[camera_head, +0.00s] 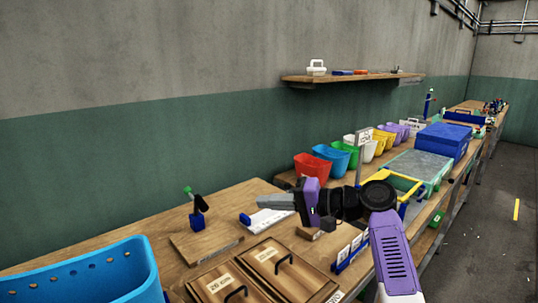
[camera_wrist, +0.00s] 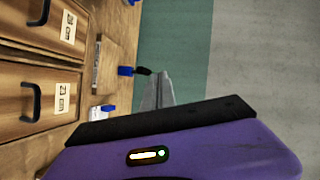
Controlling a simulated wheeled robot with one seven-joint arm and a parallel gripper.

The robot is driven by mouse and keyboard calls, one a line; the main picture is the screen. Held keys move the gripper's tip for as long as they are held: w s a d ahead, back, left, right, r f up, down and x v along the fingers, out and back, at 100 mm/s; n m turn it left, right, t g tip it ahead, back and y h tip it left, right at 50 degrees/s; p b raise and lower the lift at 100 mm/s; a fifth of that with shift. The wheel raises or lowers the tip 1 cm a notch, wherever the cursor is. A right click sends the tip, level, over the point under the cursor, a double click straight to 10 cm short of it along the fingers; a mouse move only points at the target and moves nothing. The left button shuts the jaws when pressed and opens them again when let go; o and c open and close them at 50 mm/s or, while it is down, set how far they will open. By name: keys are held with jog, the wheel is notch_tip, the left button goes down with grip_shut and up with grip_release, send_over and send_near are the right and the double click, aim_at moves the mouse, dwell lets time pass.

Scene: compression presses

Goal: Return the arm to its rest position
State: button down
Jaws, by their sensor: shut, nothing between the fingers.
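My gripper (camera_head: 268,201) shows in the head view in front of the workbench, pointing left, with its purple and black wrist behind it. Its fingers are together and hold nothing. In the wrist view the grey fingers (camera_wrist: 157,92) stick out past the purple housing, over the bench edge and green wall. My arm, purple and black, reaches in from the lower right of the head view, bent at a dark joint.
Below the gripper are wooden boxes (camera_head: 262,277) with black handles, also in the wrist view (camera_wrist: 35,98). A blue bin (camera_head: 85,278) stands at lower left, a small blue-and-green press (camera_head: 196,212) beyond it. Coloured bins (camera_head: 312,172) line the wall. A shelf (camera_head: 350,78) hangs above.

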jog(key=s+d+f+m+t+h, duration=0.1)
jog(key=d+f+t+h, duration=0.2)
jog(key=d+f, duration=0.1)
jog(key=s+d+f+m+t+h, duration=0.1)
jog(key=d+f+t+h, duration=0.2)
jog(key=f, duration=0.4)
jog(key=s+d+f+m+t+h, duration=0.1)
jog(key=d+f+t+h, duration=0.2)
jog(key=d+f, duration=0.2)
jog(key=shift+s+d+f+t+b, duration=0.1)
jog(key=shift+d+f+t+b, duration=0.2)
jog(key=shift+d, duration=0.2)
jog(key=s+d+f+n+t+h, duration=0.1)
jog(key=s+d+f+h, duration=0.25)
jog(key=s, duration=0.75)
jog(key=s+d+f+t+h, duration=0.2)
jog(key=s+d, duration=0.2)
jog(key=s, duration=0.8)
jog(key=s+n+g+b, duration=0.2)
jog(key=s+n+g, duration=0.1)
jog(key=s, duration=2.7)
jog(key=shift+a+r, duration=0.2)
jog(key=shift+r, duration=0.1)
